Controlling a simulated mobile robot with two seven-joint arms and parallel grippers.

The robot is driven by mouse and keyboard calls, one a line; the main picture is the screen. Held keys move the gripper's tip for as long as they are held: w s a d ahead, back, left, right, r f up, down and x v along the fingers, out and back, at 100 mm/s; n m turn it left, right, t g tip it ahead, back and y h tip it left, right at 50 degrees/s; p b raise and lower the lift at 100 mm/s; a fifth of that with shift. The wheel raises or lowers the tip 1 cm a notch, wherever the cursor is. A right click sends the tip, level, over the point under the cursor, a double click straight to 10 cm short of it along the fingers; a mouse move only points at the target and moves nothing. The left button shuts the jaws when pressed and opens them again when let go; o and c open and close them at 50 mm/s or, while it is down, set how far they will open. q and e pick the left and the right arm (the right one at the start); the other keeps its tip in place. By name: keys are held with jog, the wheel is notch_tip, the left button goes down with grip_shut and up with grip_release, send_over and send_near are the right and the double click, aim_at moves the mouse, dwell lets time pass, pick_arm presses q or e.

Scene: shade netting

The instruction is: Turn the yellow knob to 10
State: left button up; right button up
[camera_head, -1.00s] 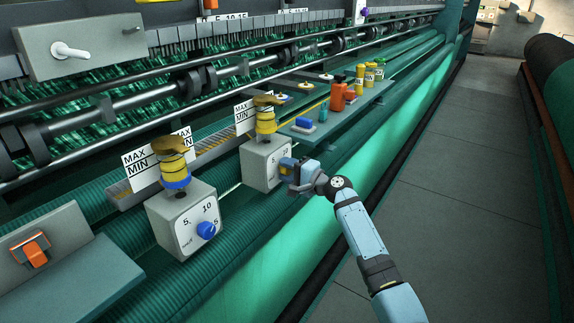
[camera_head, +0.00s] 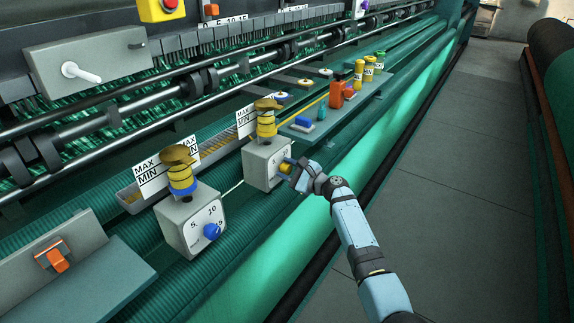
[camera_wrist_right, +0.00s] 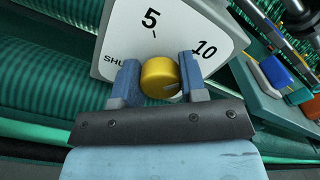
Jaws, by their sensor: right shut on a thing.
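The yellow knob (camera_wrist_right: 159,76) sits on the front of a pale grey box, whose white dial (camera_wrist_right: 150,47) reads 5 and 10 with part of "SHUT" at the left. A small pale mark shows on the knob's lower right part. The blue fingers of my right gripper (camera_wrist_right: 160,80) press on either side of the knob. In the head view the knob (camera_head: 285,168) is partly covered by my right gripper (camera_head: 290,166), which reaches in from the lower right. The box (camera_head: 258,164) carries a yellow ribbed cylinder. My left gripper is not in view.
A similar box (camera_head: 186,232) with a blue knob (camera_head: 211,231) stands to the left. A shelf (camera_head: 330,118) beyond holds a blue block, an orange item and several yellow cylinders. An orange switch (camera_head: 54,257) is at lower left. The grey floor (camera_head: 455,190) at right is clear.

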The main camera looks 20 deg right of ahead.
jog(key=shift+m+p, duration=0.3)
jog(key=shift+m, duration=0.2)
jog(key=o, duration=0.9)
jog(key=shift+o, duration=0.2)
jog(key=b+v, duration=0.1)
jog(key=v, duration=1.3)
jog(key=shift+b, duration=0.35)
jog(key=shift+f, duration=0.1)
